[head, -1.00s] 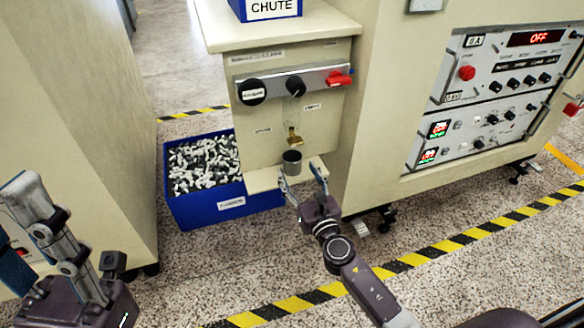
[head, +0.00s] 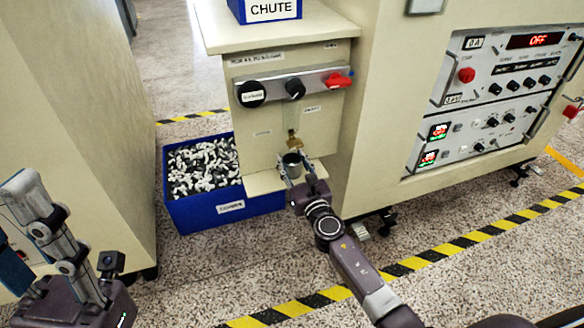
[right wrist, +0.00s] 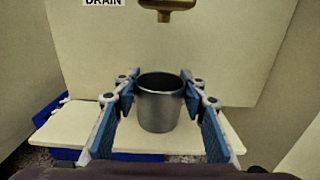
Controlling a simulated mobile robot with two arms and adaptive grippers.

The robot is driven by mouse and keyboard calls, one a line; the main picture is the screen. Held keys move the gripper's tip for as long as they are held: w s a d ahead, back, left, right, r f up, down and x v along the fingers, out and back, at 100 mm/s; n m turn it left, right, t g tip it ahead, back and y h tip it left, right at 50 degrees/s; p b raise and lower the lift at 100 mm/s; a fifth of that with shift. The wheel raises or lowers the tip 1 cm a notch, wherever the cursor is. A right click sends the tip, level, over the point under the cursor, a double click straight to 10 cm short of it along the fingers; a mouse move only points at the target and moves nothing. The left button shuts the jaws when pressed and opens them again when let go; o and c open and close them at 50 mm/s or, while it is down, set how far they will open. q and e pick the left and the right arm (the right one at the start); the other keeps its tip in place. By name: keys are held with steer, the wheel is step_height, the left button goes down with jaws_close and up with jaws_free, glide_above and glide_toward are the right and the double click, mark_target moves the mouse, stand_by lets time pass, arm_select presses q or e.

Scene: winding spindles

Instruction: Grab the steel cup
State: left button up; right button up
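The steel cup (head: 292,164) stands upright on the small cream shelf (head: 262,184), below a brass spout (head: 294,141). In the right wrist view the cup (right wrist: 160,102) sits between the two blue-padded fingers of my right gripper (right wrist: 160,120). The fingers are spread on both sides of it, and a gap shows at least along their front parts. In the head view my right gripper (head: 298,176) reaches the cup from the front. My left gripper (head: 60,245) is at the lower left, far from the cup; its fingertips are not clear.
A blue bin (head: 224,208) full of white and grey pieces stands left of the shelf. A panel with black knobs and a red handle (head: 338,80) is above the spout. A control cabinet (head: 490,90) stands at the right. Striped tape (head: 440,248) crosses the floor.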

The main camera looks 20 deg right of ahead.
steer(key=c, duration=0.7)
steer(key=shift+r, duration=0.1)
steer(key=shift+c, duration=0.2)
